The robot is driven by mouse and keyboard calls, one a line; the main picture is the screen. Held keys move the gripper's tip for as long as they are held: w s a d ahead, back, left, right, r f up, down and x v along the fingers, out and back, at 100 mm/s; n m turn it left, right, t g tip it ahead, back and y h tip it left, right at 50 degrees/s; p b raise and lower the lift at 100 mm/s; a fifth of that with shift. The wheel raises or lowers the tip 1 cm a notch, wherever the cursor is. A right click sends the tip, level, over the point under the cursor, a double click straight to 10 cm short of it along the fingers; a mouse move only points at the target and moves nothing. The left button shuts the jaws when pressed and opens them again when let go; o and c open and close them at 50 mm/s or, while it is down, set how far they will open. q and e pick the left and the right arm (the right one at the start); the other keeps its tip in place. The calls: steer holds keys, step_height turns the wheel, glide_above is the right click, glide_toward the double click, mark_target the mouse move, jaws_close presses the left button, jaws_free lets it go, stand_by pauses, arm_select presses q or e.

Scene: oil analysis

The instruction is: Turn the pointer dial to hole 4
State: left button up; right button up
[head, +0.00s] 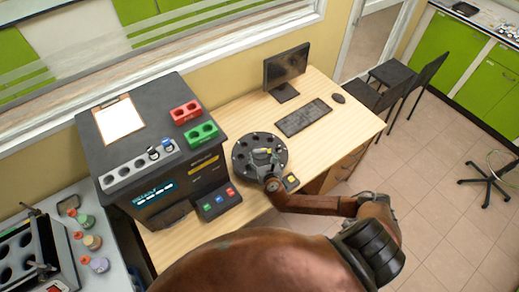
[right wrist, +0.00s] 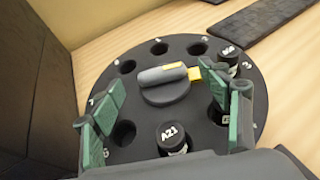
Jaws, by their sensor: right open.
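The pointer dial is a round black disc (head: 241,149) with holes around its rim, on the wooden desk. It also shows in the right wrist view (right wrist: 138,62). At its centre is a grey pointer handle (right wrist: 163,77) with a yellow tip, which points right, toward the holder side near a label that looks like 3. Label 4 is not clearly readable. My right gripper (right wrist: 165,105) is open over the dial, its green-padded fingers on either side of the handle, with no clear grip. It also shows in the head view (head: 266,166). My left gripper is not in view.
Black-capped vials A21 (right wrist: 172,138) and another (right wrist: 229,57) sit in dial holes. A dark analyser (head: 150,150) stands left; a keyboard (head: 303,117) and monitor (head: 286,68) lie behind.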

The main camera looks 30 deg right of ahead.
mark_target(260, 150)
steer(key=x, duration=0.4)
steer(key=shift+a, duration=0.1)
steer(key=shift+w+f, duration=0.15)
steer(key=shift+w, duration=0.1)
steer(key=shift+w+d, duration=0.2)
steer(key=shift+c, duration=0.7)
steer(key=c, duration=1.1)
steer(key=shift+o, duration=0.2)
